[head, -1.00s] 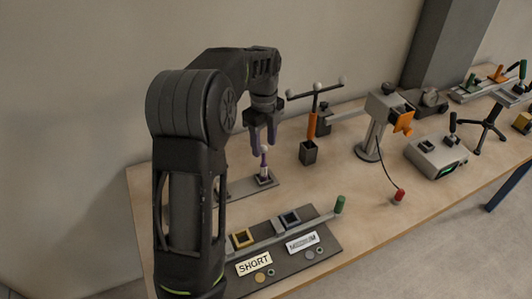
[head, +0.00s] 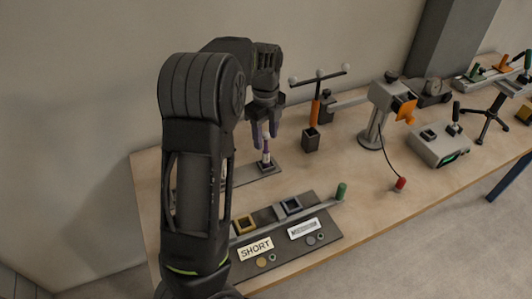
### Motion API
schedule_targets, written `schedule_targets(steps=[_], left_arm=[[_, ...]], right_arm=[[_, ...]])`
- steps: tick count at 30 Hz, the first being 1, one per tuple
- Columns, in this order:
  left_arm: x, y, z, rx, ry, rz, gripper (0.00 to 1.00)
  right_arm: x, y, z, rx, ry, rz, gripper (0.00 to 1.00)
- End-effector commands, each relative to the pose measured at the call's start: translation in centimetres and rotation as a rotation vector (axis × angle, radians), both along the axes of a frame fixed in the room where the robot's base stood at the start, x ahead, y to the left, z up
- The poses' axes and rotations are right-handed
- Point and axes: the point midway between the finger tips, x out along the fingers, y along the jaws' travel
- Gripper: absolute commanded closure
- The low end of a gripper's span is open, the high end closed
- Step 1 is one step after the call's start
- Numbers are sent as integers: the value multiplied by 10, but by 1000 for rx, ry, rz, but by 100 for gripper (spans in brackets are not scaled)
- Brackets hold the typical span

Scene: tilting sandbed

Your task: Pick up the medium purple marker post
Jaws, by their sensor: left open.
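The purple marker post (head: 266,155) stands upright, with a pale top and a white band, in a small dark socket on a grey strip (head: 248,174) near the back left of the table. My left gripper (head: 265,139) is open and points down over it. The post's top shows between the fingertips in the picture; I cannot tell whether they touch it. My left forearm hides the left part of the strip, where a bit of another pale and purple post (head: 224,171) shows. My right gripper is not in view.
In front lies a dark board (head: 325,231) with yellow and blue-grey square sockets, labels SHORT and another, and a rail with a green end (head: 341,191). An orange post with a crossbar (head: 315,112) stands right of my gripper. A lamp-like stand (head: 372,138) is farther right.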

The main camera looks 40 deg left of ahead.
Motion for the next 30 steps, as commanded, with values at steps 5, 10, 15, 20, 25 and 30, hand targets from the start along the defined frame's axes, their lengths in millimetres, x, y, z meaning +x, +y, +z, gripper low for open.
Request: schedule_targets(steps=[5,10,15,20,25,30], left_arm=[[0,-1,-19,0,6,0,53],[1,-1,-43,-1,4,-1,53],[1,-1,-50,-1,0,-1,53],[1,-1,-50,-1,0,-1,53],[2,-1,-50,-1,0,-1,53],[2,-1,-50,-1,0,-1,53]], right_arm=[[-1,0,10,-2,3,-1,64],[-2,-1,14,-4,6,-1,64],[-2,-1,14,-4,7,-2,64],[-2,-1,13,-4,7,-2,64],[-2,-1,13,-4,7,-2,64],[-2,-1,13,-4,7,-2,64]])
